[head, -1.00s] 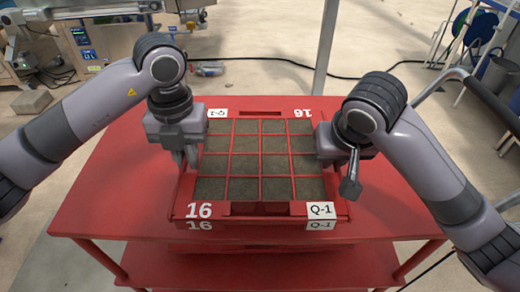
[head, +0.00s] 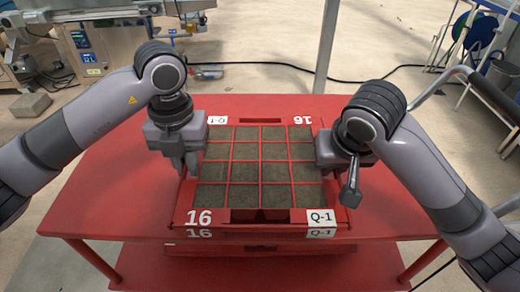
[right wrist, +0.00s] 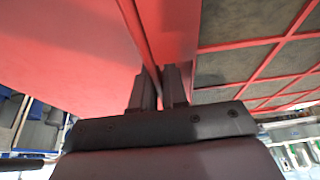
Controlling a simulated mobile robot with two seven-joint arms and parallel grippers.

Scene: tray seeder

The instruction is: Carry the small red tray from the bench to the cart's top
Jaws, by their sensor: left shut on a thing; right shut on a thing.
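The small red tray (head: 261,216) is over the red top of the cart (head: 110,200), with soil-filled square cells and labels "16" and "Q-1". The picture does not settle whether its underside touches the top. My left gripper (head: 188,170) is shut on the tray's left wall. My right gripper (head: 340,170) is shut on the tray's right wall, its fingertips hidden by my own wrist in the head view. In the right wrist view the two fingers (right wrist: 160,88) pinch the red rim (right wrist: 172,35), with soil cells to the right.
A machine with a small screen (head: 85,45) stands at the back left, with a grey block (head: 30,106) on the floor. A grey post (head: 325,45) and a black cable are behind the cart. A cart handle (head: 440,85) is at the right. The top is clear around the tray.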

